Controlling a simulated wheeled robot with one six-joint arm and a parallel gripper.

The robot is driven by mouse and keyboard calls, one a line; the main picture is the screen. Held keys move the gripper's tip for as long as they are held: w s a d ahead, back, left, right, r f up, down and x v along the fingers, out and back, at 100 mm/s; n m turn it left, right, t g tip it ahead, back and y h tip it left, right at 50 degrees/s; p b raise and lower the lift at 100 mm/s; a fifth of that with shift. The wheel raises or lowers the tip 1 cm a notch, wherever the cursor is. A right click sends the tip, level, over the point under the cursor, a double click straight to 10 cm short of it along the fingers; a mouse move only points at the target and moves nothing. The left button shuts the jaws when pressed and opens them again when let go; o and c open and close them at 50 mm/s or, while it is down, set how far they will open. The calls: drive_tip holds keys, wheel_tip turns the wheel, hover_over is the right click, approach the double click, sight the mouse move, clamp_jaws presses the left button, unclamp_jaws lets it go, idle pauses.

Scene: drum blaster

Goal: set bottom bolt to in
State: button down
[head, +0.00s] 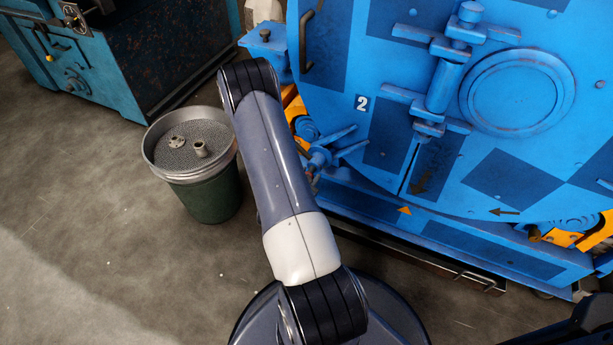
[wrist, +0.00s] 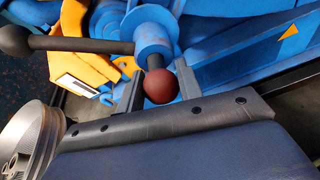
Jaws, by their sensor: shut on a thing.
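A dark red ball knob (wrist: 162,86) on a short dark stem sticks out from a round blue fitting (wrist: 155,38) in the wrist view. I take it for the bottom bolt's handle, though I cannot tell how far in the bolt is. My gripper (wrist: 161,91) has dark fingers on both sides of the knob and is shut on it; its large blue-grey body hides the lower part of the view. In the head view my arm covers most of the gripper, beside the blue spoked fitting (head: 325,152) at the machine's lower left.
A black rod with a ball end (wrist: 14,41) reaches left close to the knob. A green bin with a metal sieve top (head: 205,190) stands left of my arm. The blue machine door (head: 500,150) fills the right. Floor is open at lower left.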

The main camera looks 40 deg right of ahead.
drive_tip(key=shift+s+d, duration=0.15)
drive_tip(key=shift+s, duration=0.05)
drive_tip(key=c, duration=1)
unclamp_jaws()
drive_tip(key=shift+w, duration=0.1)
drive_tip(key=shift+a+r, duration=0.1)
drive_tip(key=shift+a, duration=0.3)
drive_tip(key=p+v, duration=0.2)
drive_tip(key=v, duration=0.8)
drive_tip(key=shift+d, duration=0.15)
drive_tip(key=b+x, duration=0.2)
drive_tip(key=x, duration=0.8)
drive_tip(key=shift+w+d+f, duration=0.1)
drive_tip(key=shift+d+f, duration=0.05)
drive_tip(key=shift+f, duration=0.05)
